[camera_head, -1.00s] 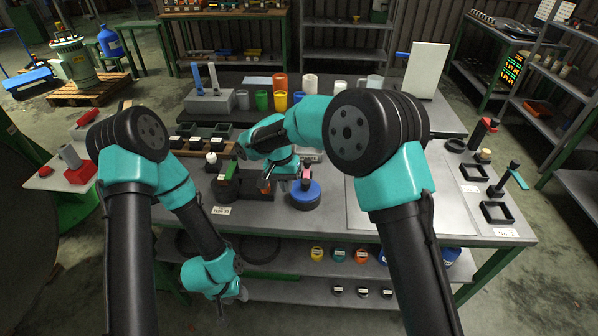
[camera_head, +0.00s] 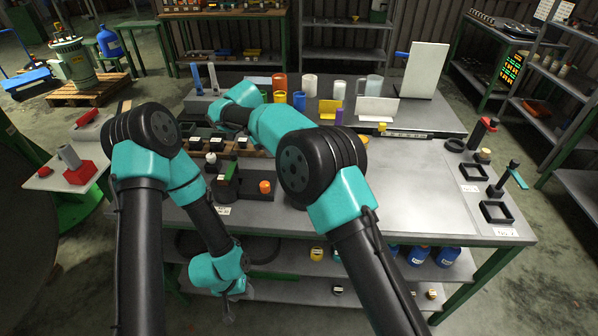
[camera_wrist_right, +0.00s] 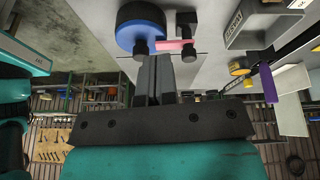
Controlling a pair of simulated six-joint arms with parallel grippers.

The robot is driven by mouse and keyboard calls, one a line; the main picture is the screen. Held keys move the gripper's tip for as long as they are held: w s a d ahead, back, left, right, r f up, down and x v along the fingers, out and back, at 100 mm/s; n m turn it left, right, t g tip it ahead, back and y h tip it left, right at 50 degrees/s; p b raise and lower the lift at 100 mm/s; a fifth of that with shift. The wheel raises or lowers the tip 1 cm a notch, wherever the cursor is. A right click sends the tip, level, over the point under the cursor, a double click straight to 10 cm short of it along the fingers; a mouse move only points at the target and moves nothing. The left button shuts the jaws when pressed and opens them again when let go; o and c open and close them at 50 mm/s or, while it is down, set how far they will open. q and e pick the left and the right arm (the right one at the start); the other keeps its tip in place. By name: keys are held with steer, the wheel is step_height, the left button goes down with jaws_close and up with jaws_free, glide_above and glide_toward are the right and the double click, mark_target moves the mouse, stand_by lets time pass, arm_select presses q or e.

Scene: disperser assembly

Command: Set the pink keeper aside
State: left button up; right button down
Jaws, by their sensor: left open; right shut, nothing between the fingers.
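The pink keeper (camera_wrist_right: 174,45) shows in the right wrist view as a short pink bar at a dark post beside a blue-and-black round part (camera_wrist_right: 142,28). My right gripper (camera_wrist_right: 157,60) is shut and empty, its fingertips right by the keeper; I cannot tell whether they touch it. In the head view my right arm hides the keeper, the round part and the right gripper. My left gripper (camera_head: 228,312) is open and empty, hanging low in front of the table's front edge.
A dark fixture (camera_head: 258,208) with an orange knob (camera_head: 265,187) stands left of my right arm. The table's right middle is clear. Square black frames (camera_head: 496,212) lie at the right edge.

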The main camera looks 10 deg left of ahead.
steer(key=shift+w+a+r+m, duration=0.15)
steer(key=shift+r+m, duration=0.15)
steer(key=shift+m, duration=0.4)
steer(key=x, duration=1)
steer(key=shift+f, duration=0.15)
steer(key=d, duration=0.3)
steer(key=shift+w+d, duration=0.1)
steer(key=shift+d, duration=0.5)
steer(key=shift+s+d+n+t, duration=0.25)
steer(key=shift+d+n+t, duration=0.15)
steer(key=shift+n, duration=0.6)
steer(key=shift+s+d+n+t, duration=0.2)
steer(key=shift+d+n+t, duration=0.3)
steer(key=shift+n, duration=0.8)
steer(key=shift+d, duration=0.5)
